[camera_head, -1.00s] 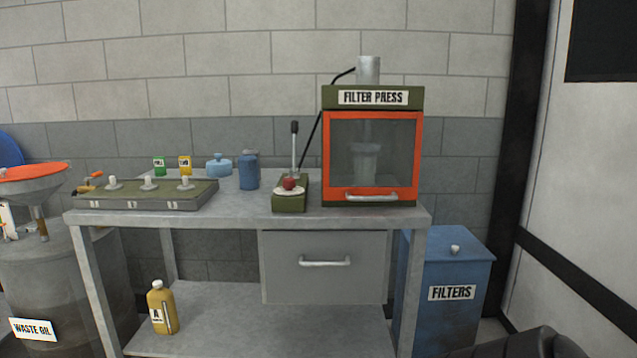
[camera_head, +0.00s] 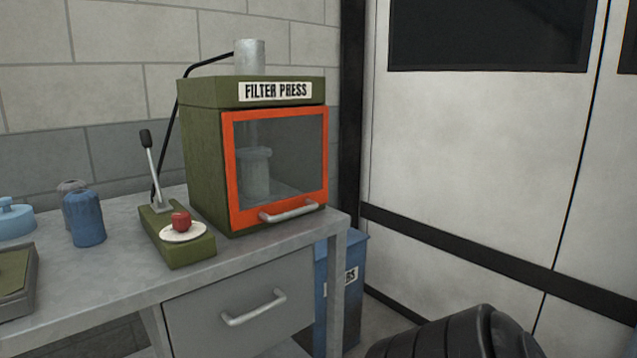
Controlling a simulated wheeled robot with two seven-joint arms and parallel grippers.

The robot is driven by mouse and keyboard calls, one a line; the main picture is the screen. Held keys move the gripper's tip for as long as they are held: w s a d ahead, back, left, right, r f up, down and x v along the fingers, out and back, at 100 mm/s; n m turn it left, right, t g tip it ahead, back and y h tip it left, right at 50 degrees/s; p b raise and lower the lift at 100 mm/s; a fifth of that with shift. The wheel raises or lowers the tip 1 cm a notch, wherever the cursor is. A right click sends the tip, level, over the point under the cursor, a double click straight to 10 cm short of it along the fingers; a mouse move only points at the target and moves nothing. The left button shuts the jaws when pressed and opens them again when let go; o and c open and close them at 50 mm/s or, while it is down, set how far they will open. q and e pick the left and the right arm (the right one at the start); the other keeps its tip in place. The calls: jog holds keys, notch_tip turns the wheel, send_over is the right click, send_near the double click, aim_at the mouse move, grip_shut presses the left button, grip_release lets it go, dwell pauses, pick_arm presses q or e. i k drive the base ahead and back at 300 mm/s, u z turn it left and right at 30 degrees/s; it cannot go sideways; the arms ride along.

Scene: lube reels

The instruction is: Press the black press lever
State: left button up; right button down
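The press lever (camera_head: 152,170) is a thin metal rod with a black grip. It stands nearly upright, leaning a little left, on a green base (camera_head: 178,240) on the workbench. A red button (camera_head: 181,220) sits on a white disc at the front of that base. The green filter press (camera_head: 203,150) stands just right of the lever, its orange-framed window door (camera_head: 285,165) closed. A black cable runs behind the lever to the top of the press.
The grey workbench (camera_head: 110,270) has a drawer (camera_head: 240,310) with a handle below the press. Blue containers (camera_head: 86,218) stand left of the lever. A blue filters bin (camera_head: 345,285) is beside the bench at right. White doors (camera_head: 470,160) are further right.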

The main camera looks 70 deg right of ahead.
aim_at(145, 134)
jog(key=z, duration=0.9)
jog(key=i, duration=0.8)
jog(key=z, duration=0.8)
jog(key=k, duration=0.5)
jog(key=z, duration=0.8)
jog(key=i, duration=0.85)
jog(key=u, duration=2.35)
